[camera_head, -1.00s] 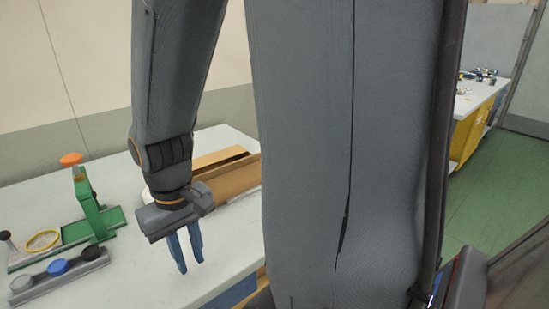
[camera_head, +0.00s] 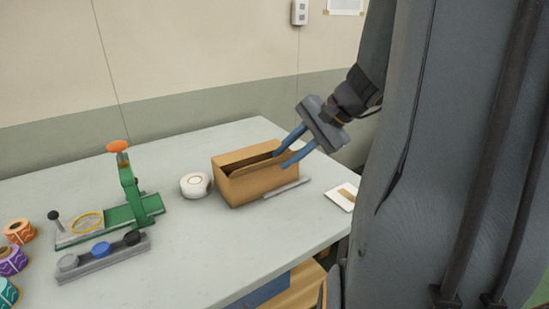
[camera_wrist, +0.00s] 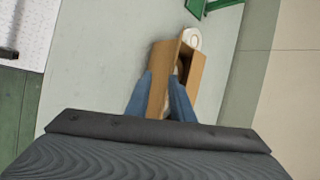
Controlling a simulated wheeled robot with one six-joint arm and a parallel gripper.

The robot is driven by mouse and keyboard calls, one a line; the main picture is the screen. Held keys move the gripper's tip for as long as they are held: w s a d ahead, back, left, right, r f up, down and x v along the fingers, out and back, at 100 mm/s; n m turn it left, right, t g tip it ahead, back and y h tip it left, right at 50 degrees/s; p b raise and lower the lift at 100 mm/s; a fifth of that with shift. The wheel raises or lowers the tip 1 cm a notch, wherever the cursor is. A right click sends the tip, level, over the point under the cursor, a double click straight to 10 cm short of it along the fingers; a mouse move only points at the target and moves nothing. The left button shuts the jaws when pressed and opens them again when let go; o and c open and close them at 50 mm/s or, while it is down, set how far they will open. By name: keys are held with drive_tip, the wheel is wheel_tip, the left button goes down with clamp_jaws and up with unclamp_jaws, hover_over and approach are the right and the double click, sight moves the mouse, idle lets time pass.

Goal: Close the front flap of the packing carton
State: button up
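The brown packing carton (camera_head: 250,186) stands on the light table. Its top shows a dark gap behind the front side. The front flap (camera_head: 262,172) appears to stand up in line with the front wall; its fold line is hard to make out. My gripper (camera_head: 281,160) is at the carton's right end, tilted, with its two blue fingers apart and empty. One fingertip is near the top opening and the other overlaps the front side. The wrist view shows the fingers (camera_wrist: 160,93) on either side of the carton's near end (camera_wrist: 160,73); contact cannot be told.
A white roll (camera_head: 195,185) sits just left of the carton. A green fixture with an orange knob (camera_head: 118,147) and a grey button strip (camera_head: 104,255) stand further left. A grey bar (camera_head: 287,189) lies before the carton, and a white card (camera_head: 343,196) lies to the right.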

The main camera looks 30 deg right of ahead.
sight(271, 162)
drive_tip(key=shift+m+t, duration=0.6)
drive_tip(key=shift+w+a+f, duration=0.1)
drive_tip(key=shift+w+f, duration=0.5)
drive_tip(key=shift+w, duration=0.3)
drive_tip(key=shift+w+a+f, duration=0.1)
drive_tip(key=shift+w+f, duration=0.55)
drive_tip(key=shift+w, duration=0.25)
drive_tip(key=shift+w+a+f, duration=0.1)
drive_tip(key=shift+w+f, duration=0.5)
drive_tip(key=shift+w, duration=0.3)
clamp_jaws()
